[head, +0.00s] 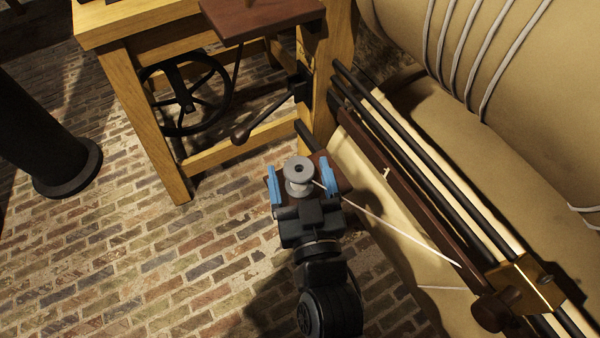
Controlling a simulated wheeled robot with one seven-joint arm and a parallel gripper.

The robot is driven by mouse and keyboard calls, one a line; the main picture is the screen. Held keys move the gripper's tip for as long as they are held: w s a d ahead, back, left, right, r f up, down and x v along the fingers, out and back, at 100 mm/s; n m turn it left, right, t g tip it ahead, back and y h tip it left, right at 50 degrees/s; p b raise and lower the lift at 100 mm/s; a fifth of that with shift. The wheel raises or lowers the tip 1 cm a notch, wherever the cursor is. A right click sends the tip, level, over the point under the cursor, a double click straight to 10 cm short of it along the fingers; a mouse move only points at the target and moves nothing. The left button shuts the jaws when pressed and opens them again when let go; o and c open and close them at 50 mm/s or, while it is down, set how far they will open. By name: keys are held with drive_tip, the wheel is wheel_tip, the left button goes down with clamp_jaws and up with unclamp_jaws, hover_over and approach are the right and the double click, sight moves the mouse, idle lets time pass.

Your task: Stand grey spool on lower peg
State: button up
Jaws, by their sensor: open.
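The grey spool (298,174) stands upright, its top hole facing up, over a small dark red-brown wooden block (326,166). A pale thread runs from it down to the right. My gripper (301,184) is open, with one blue finger on the spool's left and one on its right. Gaps show between the fingers and the spool. No peg shows clearly; the spool and gripper hide what is under the spool, so I cannot tell whether it sits on a peg.
A wooden bench (151,120) with a black handwheel (185,93) and crank handle (252,127) stands behind. At right are dark rods (425,178), a brown wooden bar (405,197), a brass block (527,282) and a large tan drum (545,80). Brick floor at left is clear beside a black column (40,140).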

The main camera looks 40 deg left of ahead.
drive_tip(key=shift+r, duration=0.15)
drive_tip(key=v, duration=1.2)
drive_tip(key=s+d+m+t+h, duration=0.2)
drive_tip(key=d+m+h, duration=0.1)
drive_tip(key=d, duration=0.7)
drive_tip(key=s+d+m+t+h, duration=0.15)
drive_tip(key=d+h, duration=0.25)
drive_tip(key=d, duration=0.6)
drive_tip(key=s+d+r+m+h, duration=0.5)
drive_tip(key=s+d+h, duration=0.1)
drive_tip(key=s+d, duration=0.4)
drive_tip(key=shift+s+r+h, duration=0.4)
drive_tip(key=shift+s, duration=0.15)
drive_tip(key=shift+m, duration=0.25)
